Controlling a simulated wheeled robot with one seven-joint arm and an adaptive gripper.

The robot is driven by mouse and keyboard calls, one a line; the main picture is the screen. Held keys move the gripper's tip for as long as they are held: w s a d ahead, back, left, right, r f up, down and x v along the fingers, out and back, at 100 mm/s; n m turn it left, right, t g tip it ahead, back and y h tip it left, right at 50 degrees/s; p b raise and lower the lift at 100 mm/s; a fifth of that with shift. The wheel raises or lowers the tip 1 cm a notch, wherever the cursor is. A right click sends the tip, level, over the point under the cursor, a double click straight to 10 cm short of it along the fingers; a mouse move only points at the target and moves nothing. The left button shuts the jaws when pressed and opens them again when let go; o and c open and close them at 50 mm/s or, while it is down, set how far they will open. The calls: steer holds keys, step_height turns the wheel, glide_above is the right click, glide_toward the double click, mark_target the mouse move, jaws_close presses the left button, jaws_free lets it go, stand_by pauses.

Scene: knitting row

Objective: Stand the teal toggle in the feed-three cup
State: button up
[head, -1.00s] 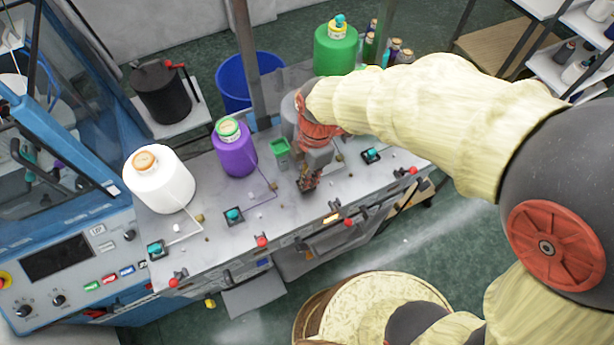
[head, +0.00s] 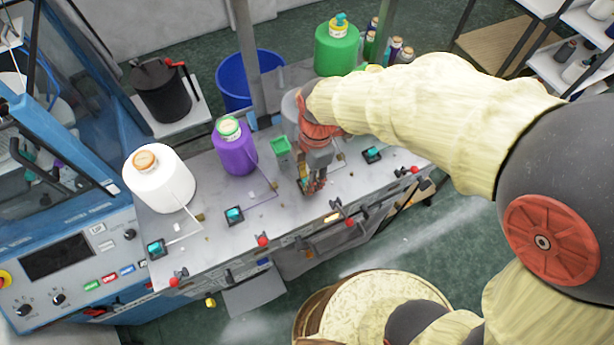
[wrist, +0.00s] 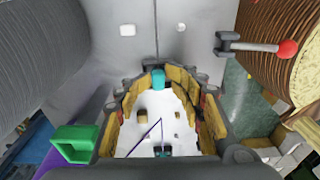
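My gripper (head: 313,187) is low over the front part of the machine's grey top, in front of the grey cone. In the wrist view its yellow-padded fingers (wrist: 158,84) stand apart. The teal toggle (wrist: 158,79) is between the fingertips, with a narrow gap beside it. A dark edge shows just behind the toggle, likely the feed-three cup (wrist: 152,67); the fingers hide most of it. I cannot tell how deep the toggle sits. Other dark cups with teal toggles are at the left (head: 156,249), middle (head: 234,215) and right (head: 372,155).
White (head: 160,182), purple (head: 235,150) and green (head: 336,48) cones stand on the top. A small green open box (head: 281,147) is left of my gripper. Red-knobbed levers (head: 263,240) line the front edge. A blue bin (head: 250,80) is behind.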

steer(key=shift+r, duration=0.3)
step_height(320, 180, up, 11)
steer(key=d, duration=0.1)
steer(key=shift+w+r, duration=0.15)
steer(key=shift+w, duration=0.2)
stand_by(0.5)
steer(key=s+d+f+m+t+b, duration=0.2)
steer(key=d+f+m+b, duration=0.2)
steer(key=d+m+b, duration=0.2)
steer(key=s+d+f+m+t+b, duration=0.2)
steer(key=s+d+f+m+b, duration=0.1)
steer(key=d+m+b, duration=0.4)
steer(key=s+d+f+m+t+h+b, duration=0.1)
steer(key=s+d+f+m+t+b, duration=0.1)
steer(key=d+f+m+b, duration=0.3)
steer(key=shift+s+d+m+b, duration=0.7)
steer(key=shift+d+m, duration=1.1)
steer(key=shift+m, duration=1.3)
